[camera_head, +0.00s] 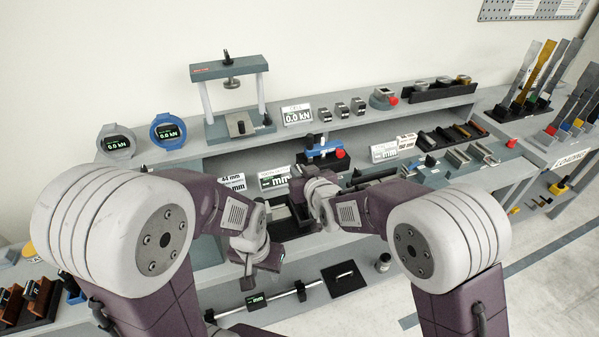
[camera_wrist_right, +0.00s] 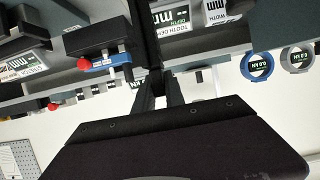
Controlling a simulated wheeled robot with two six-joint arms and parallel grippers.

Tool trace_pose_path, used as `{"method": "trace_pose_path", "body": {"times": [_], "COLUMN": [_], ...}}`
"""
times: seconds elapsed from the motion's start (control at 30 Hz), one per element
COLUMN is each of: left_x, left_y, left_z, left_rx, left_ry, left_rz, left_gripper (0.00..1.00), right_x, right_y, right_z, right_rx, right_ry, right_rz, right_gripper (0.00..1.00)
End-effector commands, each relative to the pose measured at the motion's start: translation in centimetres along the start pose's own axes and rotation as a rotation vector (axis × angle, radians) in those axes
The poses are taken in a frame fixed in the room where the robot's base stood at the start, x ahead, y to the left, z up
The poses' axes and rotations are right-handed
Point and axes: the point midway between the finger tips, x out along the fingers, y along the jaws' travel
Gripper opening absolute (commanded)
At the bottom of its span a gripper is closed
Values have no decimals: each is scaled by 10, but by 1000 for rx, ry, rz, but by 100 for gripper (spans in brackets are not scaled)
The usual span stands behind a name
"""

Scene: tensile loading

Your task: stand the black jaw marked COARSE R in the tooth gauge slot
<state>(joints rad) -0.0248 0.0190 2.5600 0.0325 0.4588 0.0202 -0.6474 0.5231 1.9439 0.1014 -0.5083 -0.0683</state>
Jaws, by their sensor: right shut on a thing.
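My right gripper (camera_head: 302,188) is over the bench, near the white label stands. In the right wrist view its fingers (camera_wrist_right: 160,88) are shut on a dark, narrow piece (camera_wrist_right: 144,38) that extends beyond the tips. I cannot read COARSE R or any other mark on it. A label reading tooth depth (camera_wrist_right: 172,16) stands close beside the held piece; a label (camera_head: 274,178) stands left of the right gripper in the head view. The gauge slot is hidden or too small to make out. My left gripper (camera_head: 268,265) hangs lower, over the bench front; its fingers are unclear.
A blue device with a red knob (camera_head: 325,150) stands behind the right gripper. A press frame (camera_head: 232,90) and two round kN displays (camera_head: 117,143) stand at the back left. Trays of small blocks (camera_head: 450,135) fill the right. A rod gauge (camera_head: 265,297) lies low in front.

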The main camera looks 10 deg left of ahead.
Motion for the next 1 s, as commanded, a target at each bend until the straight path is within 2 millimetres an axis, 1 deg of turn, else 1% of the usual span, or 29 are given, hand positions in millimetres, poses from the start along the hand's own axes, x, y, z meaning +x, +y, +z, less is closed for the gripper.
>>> {"method": "trace_pose_path", "body": {"times": [0.03, 0.53, 1.0], "left_x": [0, 2, 11], "left_y": [0, 0, 0], "left_z": [0, 0, 1], "left_rx": [0, 0, 0], "left_ry": [0, 0, 0], "left_rz": [0, 0, 0], "left_gripper": [40, 40, 40], "right_x": [0, 0, 3], "right_y": [0, 0, 0], "right_z": [-3, -3, 6], "right_rx": [0, 0, 0], "right_ry": [8, 8, 8], "right_rz": [0, 0, 0], "right_gripper": [0, 0, 0]}}
